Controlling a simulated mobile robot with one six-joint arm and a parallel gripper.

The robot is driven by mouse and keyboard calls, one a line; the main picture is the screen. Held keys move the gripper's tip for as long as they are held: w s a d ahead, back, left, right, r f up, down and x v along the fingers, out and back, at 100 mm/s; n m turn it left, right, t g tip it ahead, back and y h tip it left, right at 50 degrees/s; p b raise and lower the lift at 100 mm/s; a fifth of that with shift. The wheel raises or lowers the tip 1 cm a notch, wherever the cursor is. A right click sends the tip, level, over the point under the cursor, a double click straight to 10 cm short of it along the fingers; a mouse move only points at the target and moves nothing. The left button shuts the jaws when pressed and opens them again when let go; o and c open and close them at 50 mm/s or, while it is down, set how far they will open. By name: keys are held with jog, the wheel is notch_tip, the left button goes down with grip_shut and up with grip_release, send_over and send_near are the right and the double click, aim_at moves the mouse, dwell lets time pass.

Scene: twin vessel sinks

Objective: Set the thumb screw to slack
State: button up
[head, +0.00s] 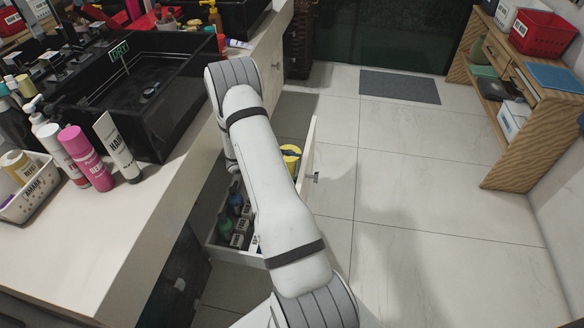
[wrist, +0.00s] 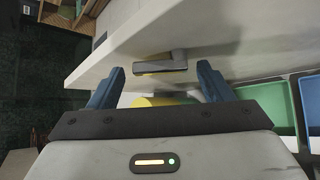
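My gripper (wrist: 160,68) is open in the wrist view, its two blue fingers wide apart. A grey bar-like piece with a yellow lower edge (wrist: 160,66) shows between and just beyond the fingertips. A rounded yellow body (wrist: 158,101) lies lower, partly hidden behind the gripper's front plate. I cannot tell for sure which part is the thumb screw, or its setting. In the head view a yellow thing with dark parts (head: 290,156) shows in the open drawer (head: 310,143), partly behind my arm. My gripper is hidden there by the arm.
The drawer holds several bottles and boxes (head: 236,209); green (wrist: 269,104) and blue (wrist: 310,102) containers show in the wrist view. A pale panel (wrist: 200,32) runs close past the fingertips. The counter (head: 110,240) is at left. The tiled floor right of the drawer is clear.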

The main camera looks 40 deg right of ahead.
jog(key=v, duration=0.8)
jog(key=shift+p, duration=0.35)
jog(key=shift+f, duration=0.1)
